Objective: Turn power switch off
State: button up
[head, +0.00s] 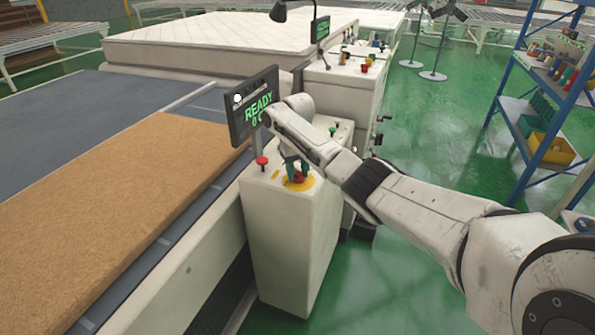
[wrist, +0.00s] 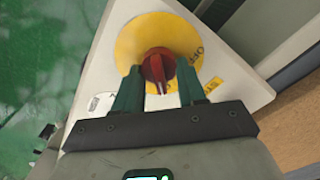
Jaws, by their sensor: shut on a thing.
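The power switch is a red rotary knob (wrist: 158,66) on a round yellow plate (wrist: 140,38) with "OFF" lettering at its right in the wrist view. In the head view the yellow plate (head: 297,184) lies on the slanted top of a white control cabinet (head: 290,235). My gripper (wrist: 158,88) is over the plate with its two green fingers on either side of the knob, shut on it. The gripper also shows in the head view (head: 297,174), pointing down at the knob, which it partly hides.
A red push button (head: 262,162) stands left of the switch. A conveyor with a brown slab (head: 110,215) runs along the left. A blue shelf rack (head: 530,110) stands at the right; green floor between is clear.

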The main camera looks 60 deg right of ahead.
jog(key=shift+n, duration=0.3)
jog(key=shift+c, duration=0.2)
jog(key=n, duration=0.3)
jog(key=shift+w+a+p, duration=0.1)
jog(key=shift+a+p, duration=0.05)
jog(key=shift+p, duration=0.2)
jog(key=n, duration=0.5)
jog(key=shift+a+n+p, duration=0.1)
jog(key=shift+n+p, duration=0.2)
jog(key=shift+n, duration=0.1)
jog(key=n, duration=0.4)
jog(key=shift+a+n, duration=0.15)
jog(key=shift+n, duration=0.15)
jog(key=shift+n+p, duration=0.35)
jog(key=shift+n, duration=1.65)
jog(key=o, duration=1)
